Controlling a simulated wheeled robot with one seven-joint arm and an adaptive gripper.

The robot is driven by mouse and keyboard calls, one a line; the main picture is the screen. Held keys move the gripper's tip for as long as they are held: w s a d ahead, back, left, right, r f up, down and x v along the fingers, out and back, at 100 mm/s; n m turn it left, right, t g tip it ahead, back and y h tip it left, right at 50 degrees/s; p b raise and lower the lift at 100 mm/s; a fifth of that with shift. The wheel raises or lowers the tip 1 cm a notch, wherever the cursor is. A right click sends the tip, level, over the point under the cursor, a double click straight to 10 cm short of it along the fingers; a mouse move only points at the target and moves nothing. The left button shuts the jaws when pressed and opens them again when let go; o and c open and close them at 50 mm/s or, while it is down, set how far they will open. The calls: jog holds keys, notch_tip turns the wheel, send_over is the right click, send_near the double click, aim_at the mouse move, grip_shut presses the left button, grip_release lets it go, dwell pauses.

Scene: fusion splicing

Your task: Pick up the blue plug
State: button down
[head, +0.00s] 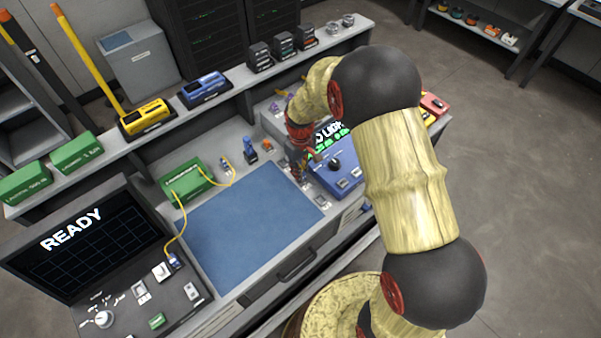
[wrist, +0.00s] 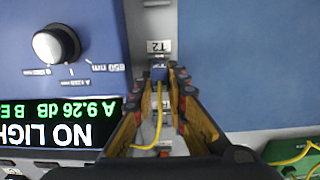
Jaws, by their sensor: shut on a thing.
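In the wrist view, a small blue plug (wrist: 159,73) with a yellow cable (wrist: 158,117) sits between the fingertips of my gripper (wrist: 160,87). The gripper is shut on it. The plug is by a small label reading T2; I cannot tell whether it is seated in a port or free. In the head view my gripper (head: 297,163) is at the left side of the blue meter (head: 335,170), and the held plug is hidden there. Another blue plug (head: 174,260) on a yellow cable is at the READY device (head: 95,240).
A blue mat (head: 250,225) lies clear on the bench left of my gripper. A green box (head: 186,180) with yellow cables stands behind the mat. A blue upright tool (head: 250,149) stands near my gripper. A shelf behind holds yellow and blue devices.

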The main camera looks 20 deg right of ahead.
jog(key=s+r+p, duration=0.3)
jog(key=s+r, duration=0.8)
jog(key=s, duration=0.3)
jog(key=shift+r+p, duration=0.35)
jog(key=c, duration=2.3)
grip_release()
grip_shut()
